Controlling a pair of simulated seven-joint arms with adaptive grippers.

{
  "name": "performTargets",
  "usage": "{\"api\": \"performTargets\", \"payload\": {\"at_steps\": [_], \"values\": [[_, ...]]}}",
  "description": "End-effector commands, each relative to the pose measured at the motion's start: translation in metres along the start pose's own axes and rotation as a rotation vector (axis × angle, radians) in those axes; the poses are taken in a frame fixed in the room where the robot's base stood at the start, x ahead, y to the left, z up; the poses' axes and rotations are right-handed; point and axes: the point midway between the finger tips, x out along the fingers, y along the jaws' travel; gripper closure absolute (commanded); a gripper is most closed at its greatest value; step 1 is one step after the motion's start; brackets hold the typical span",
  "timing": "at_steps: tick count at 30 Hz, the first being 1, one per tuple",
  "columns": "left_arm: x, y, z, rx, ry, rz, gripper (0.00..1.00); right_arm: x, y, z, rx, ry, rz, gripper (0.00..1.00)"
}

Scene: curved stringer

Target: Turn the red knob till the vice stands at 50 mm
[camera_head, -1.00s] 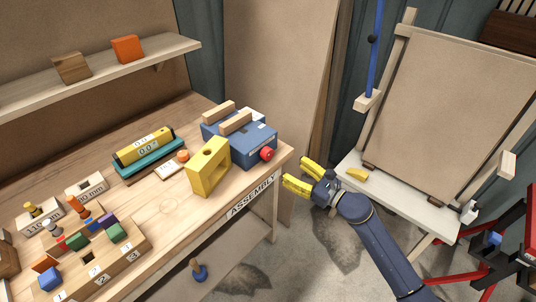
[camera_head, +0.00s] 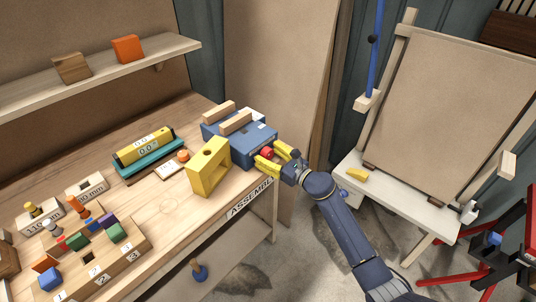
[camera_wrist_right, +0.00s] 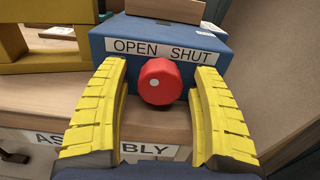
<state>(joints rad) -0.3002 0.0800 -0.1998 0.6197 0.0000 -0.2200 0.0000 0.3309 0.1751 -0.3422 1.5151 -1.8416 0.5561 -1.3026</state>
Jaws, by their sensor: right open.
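The blue vice (camera_head: 238,138) stands at the right end of the workbench, with two pale wooden jaws (camera_head: 236,123) on top and a gap between them. Its red knob (camera_head: 267,153) is on the end face; in the right wrist view the red knob (camera_wrist_right: 160,81) has a white dot left of its middle, under a label reading OPEN and SHUT. My right gripper (camera_head: 270,158) has yellow fingers, open, one on either side of the knob; in the wrist view the fingers (camera_wrist_right: 162,100) show clear gaps to it. I cannot read the vice's opening in mm. My left gripper is out of view.
A yellow block with a hole (camera_head: 208,167) stands close left of the vice. A yellow level (camera_head: 144,146) reading 0.0 lies on a teal base behind. Blocks and pegs crowd the left of the bench (camera_head: 165,208).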

Motion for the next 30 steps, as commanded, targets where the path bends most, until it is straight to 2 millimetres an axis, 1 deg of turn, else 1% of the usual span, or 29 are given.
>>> {"api": "performTargets", "payload": {"at_steps": [7, 8, 23, 24, 27, 30], "values": [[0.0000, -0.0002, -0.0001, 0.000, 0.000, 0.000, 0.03, 0.0005, -0.0001, 0.0002, 0.000, 0.000, 0.000, 0.36], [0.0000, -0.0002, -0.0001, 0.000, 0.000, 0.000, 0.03, 0.0004, -0.0001, 0.0002, 0.000, 0.000, 0.000, 0.34], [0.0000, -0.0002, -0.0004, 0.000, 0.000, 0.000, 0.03, 0.0002, -0.0002, 0.0003, 0.000, 0.000, 0.000, 0.92], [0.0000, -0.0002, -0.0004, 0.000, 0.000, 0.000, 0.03, 0.0002, -0.0002, 0.0003, 0.000, 0.000, 0.000, 0.95], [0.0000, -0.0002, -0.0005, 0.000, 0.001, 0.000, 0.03, 0.0002, -0.0003, 0.0004, 0.011, 0.000, 0.000, 0.95], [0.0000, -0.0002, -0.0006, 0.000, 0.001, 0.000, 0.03, 0.0001, -0.0007, 0.0005, 0.062, 0.000, 0.001, 0.95]]}}
